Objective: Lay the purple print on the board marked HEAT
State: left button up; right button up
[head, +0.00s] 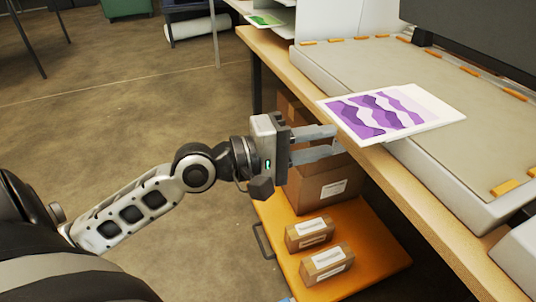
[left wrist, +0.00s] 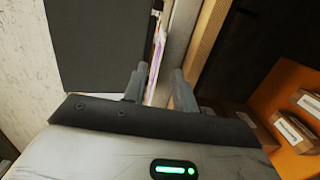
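The purple print (head: 385,112) is a white sheet with purple wave bands, overhanging the near edge of the wooden bench. In the left wrist view the print (left wrist: 157,55) shows almost edge-on, as a thin strip beyond the gap between the fingers. My left gripper (head: 338,140) is open, its fingertips at the print's near left edge; I cannot tell whether they touch it. The fingers also show apart in the left wrist view (left wrist: 158,88). No HEAT marking is readable in either view. My right gripper is not in view.
A wide grey flat bed (head: 415,70) with orange tabs lies on the bench (head: 272,48). Below, an orange cart (head: 285,240) carries several brown boxes (head: 325,262). A green print (head: 266,19) lies on a rack at the back. The floor at left is mostly open.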

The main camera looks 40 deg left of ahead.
pick_arm(q)
jog(key=b+v, duration=0.2)
jog(key=v, duration=0.6)
jog(key=shift+s+a, duration=0.15)
jog(key=shift+s, duration=0.05)
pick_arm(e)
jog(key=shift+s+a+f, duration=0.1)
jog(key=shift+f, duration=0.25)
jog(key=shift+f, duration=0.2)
pick_arm(q)
notch_tip(320, 180, down, 13)
jog(key=m+y+p, duration=0.3)
jog(key=m+y, duration=0.1)
jog(key=y, duration=0.1)
jog(key=s+d+f+m+g+y+p, duration=0.2)
jog(key=s+d+f+m+g, duration=0.1)
jog(key=d+f+m, duration=0.5)
notch_tip(320, 180, down, 3)
jog(key=shift+s+d+r+m+g+y, duration=0.15)
jog(key=shift+s+d+m+g+y, duration=0.25)
jog(key=shift+s, duration=0.45)
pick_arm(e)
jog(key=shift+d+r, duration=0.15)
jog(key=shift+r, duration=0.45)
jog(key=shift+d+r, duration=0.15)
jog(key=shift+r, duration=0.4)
